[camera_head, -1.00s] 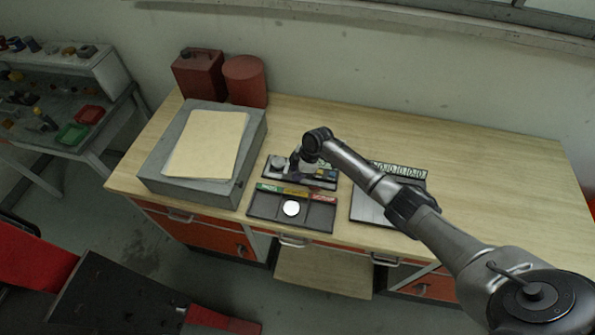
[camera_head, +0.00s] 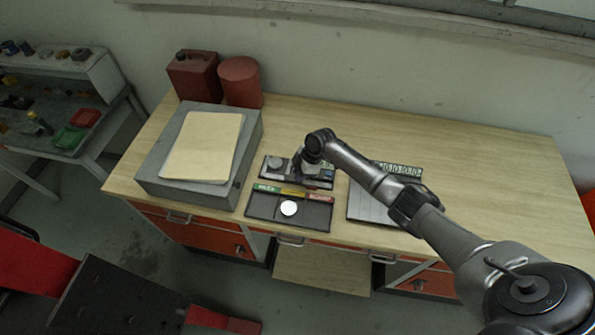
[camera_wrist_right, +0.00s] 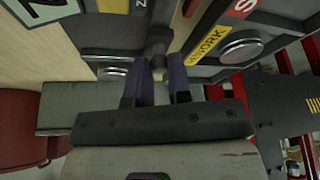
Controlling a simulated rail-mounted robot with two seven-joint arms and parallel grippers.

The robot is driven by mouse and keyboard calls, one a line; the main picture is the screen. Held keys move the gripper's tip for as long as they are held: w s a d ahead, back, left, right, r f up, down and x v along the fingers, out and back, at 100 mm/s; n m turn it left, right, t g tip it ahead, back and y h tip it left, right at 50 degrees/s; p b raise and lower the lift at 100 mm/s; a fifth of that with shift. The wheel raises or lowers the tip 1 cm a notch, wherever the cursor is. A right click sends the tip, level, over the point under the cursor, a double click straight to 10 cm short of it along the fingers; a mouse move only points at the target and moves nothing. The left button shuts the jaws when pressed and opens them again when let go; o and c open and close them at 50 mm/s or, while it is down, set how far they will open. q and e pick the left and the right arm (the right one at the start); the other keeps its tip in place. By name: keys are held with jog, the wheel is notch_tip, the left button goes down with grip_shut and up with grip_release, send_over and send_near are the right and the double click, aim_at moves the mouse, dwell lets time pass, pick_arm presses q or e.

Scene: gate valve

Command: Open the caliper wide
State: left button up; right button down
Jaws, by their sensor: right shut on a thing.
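My right gripper (camera_head: 304,166) reaches down onto a dark tray (camera_head: 266,173) at the back of the bench's middle. In the right wrist view, its two purple fingers (camera_wrist_right: 158,84) are closed about a small dark piece (camera_wrist_right: 158,52), which I take to be part of the caliper. The rest of the caliper is hard to make out; the gripper and arm cover much of that tray. A round grey piece (camera_head: 275,162) sits at the tray's left. My left gripper is not in view.
A grey box (camera_head: 150,178) with a cream folder (camera_head: 203,147) stands left. A flat plate (camera_head: 366,207) lies right. The bench's right half (camera_head: 490,190) is clear.

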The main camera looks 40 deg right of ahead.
jog(key=c, duration=1.1)
grip_release()
jog(key=shift+o, duration=0.2)
jog(key=b+v, duration=0.1)
jog(key=v, duration=1.2)
jog(key=shift+r, duration=0.35)
jog(key=shift+s+d, duration=0.1)
jog(key=shift+d, duration=0.05)
